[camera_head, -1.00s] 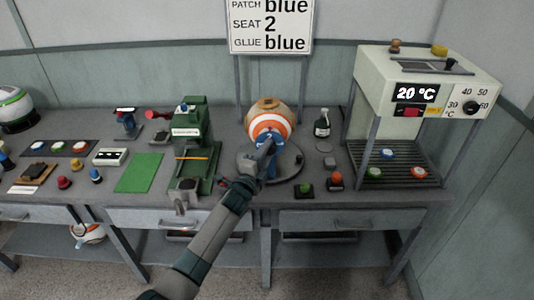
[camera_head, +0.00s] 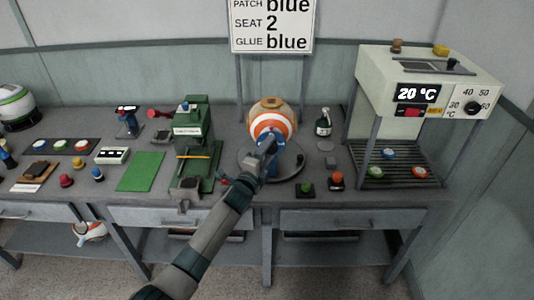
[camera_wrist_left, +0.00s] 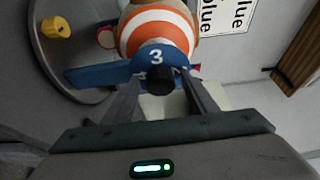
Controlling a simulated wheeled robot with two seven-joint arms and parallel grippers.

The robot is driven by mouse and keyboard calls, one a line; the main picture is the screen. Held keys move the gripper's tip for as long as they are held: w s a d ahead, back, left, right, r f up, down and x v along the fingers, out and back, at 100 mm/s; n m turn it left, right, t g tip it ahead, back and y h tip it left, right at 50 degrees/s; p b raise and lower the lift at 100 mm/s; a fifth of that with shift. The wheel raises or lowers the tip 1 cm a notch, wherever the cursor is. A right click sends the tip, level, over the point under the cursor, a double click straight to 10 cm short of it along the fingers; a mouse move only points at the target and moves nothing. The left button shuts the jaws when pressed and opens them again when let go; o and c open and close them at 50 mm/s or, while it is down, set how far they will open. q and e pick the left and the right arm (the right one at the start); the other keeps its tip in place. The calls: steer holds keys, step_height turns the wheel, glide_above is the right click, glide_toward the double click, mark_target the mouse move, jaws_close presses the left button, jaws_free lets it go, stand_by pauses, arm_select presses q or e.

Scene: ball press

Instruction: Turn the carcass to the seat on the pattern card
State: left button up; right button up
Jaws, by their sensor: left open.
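The carcass (camera_head: 271,125), a ball with orange and white stripes and a tan top, sits on a grey round turntable (camera_head: 287,172). In the left wrist view the carcass (camera_wrist_left: 157,25) shows above a blue strip (camera_wrist_left: 95,75) marked 3. A dark round knob (camera_wrist_left: 160,80) is in front of that strip. My left gripper (camera_head: 268,152) is open at the carcass's near side; in the wrist view its fingers (camera_wrist_left: 161,92) stand either side of the knob. I cannot tell whether they touch it. The pattern card (camera_head: 272,25) reads PATCH blue, SEAT 2, GLUE blue. My right gripper is out of view.
A green press (camera_head: 193,140) stands left of the turntable. The oven (camera_head: 425,85) with a rack of coloured discs stands further right. A yellow piece (camera_wrist_left: 57,27) lies on the turntable.

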arm_select(q)
steer(key=shift+s, duration=0.1)
steer(key=b+v, duration=0.3)
steer(key=v, duration=1.4)
steer(key=shift+f, duration=0.15)
